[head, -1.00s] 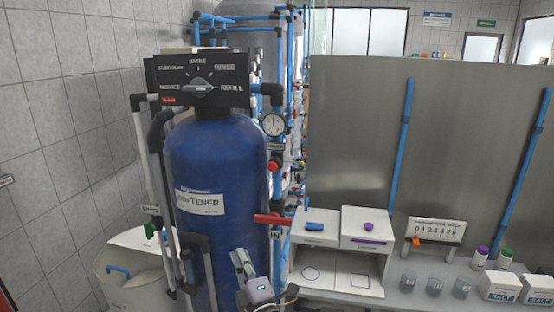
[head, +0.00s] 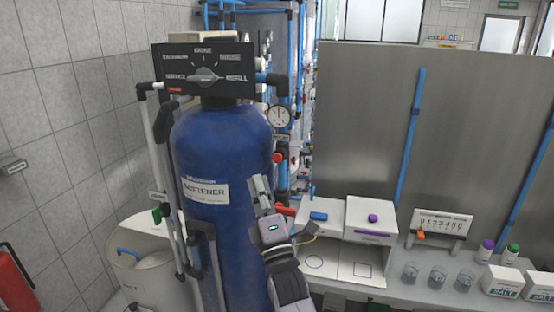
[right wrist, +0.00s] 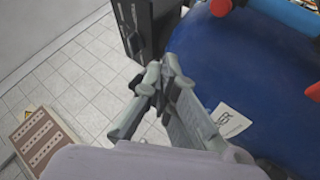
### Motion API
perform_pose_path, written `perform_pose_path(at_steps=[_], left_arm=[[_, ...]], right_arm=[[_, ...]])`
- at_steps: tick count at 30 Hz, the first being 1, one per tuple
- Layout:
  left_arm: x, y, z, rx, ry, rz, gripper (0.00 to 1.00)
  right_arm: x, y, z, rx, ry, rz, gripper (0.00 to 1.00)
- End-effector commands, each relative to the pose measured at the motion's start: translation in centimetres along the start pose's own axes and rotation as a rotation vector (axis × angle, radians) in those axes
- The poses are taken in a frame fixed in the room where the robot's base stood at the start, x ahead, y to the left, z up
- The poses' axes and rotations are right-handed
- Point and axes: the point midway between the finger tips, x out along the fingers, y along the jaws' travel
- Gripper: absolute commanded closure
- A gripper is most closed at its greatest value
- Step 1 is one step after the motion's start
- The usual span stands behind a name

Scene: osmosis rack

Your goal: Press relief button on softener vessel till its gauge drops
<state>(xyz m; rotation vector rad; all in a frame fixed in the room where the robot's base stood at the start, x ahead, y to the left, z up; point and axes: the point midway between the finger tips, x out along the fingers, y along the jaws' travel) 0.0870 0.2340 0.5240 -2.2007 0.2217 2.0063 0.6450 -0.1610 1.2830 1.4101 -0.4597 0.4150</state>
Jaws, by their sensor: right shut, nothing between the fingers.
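The blue softener vessel (head: 225,165) stands upright with a white label, and it also fills the right of the right wrist view (right wrist: 270,100). Its round gauge (head: 278,117) is on the pipe at its right; the needle is too small to read. A red button (head: 278,158) sits below the gauge. My right gripper (head: 261,182) is shut and empty, pointing up in front of the vessel's right side, below and left of the red button. Its closed fingers (right wrist: 165,75) show in the right wrist view. My left gripper is not in view.
A black valve panel (head: 205,70) tops the vessel. A red valve handle (head: 285,211) is just behind my right gripper. A bench (head: 400,283) with white boxes and beakers (head: 438,278) is at right. A white tub (head: 140,275) stands at lower left.

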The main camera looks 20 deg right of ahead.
Motion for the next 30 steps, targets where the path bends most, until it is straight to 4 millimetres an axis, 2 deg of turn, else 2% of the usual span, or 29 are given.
perform_pose_path(at_steps=[5,18,30], left_arm=[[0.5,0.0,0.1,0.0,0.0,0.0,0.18],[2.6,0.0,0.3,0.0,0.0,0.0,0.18],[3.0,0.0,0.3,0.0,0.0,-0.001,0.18]], right_arm=[[0.9,-0.8,0.7,-0.002,0.001,0.001,1.0],[5.0,-3.9,3.7,-0.001,0.001,0.0,1.0],[6.0,-4.5,4.4,0.001,0.0,-0.002,1.0]])
